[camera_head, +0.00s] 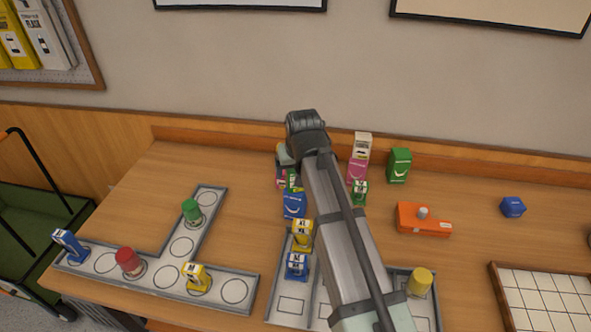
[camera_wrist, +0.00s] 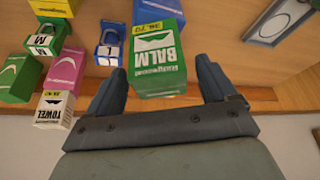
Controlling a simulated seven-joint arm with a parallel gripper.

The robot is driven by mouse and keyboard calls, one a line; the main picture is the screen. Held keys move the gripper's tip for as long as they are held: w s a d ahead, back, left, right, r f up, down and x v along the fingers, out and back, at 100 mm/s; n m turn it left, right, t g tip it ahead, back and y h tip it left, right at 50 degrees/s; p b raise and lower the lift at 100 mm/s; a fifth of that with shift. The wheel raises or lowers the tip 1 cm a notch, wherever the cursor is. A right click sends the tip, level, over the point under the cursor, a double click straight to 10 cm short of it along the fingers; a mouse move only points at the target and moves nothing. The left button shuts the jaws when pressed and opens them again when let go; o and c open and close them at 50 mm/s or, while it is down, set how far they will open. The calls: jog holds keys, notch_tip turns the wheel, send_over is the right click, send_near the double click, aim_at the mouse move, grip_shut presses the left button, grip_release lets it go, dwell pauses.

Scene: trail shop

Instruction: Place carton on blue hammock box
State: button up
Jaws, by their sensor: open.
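A green carton marked BALM (camera_wrist: 160,58) stands between the fingers of my gripper (camera_wrist: 158,90) in the wrist view. The jaws are open. A strip of the blue hammock box (camera_wrist: 160,7) shows beyond the carton there. In the head view the blue box (camera_head: 294,206) stands left of my arm, with a white crescent mark on its front. The green carton (camera_head: 293,181) shows just above it, partly covered. The carton seems to rest on the blue box, but the contact is hidden. My arm hides most of my gripper in the head view.
A white towel box (camera_head: 362,144) sits on a pink box (camera_head: 357,172), beside a green box (camera_head: 399,165). A yellow padlock (camera_head: 302,234) and a blue padlock (camera_head: 297,265) stand nearer the front.

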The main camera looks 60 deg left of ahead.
jog(key=v, duration=1.2)
jog(key=shift+f, duration=0.1)
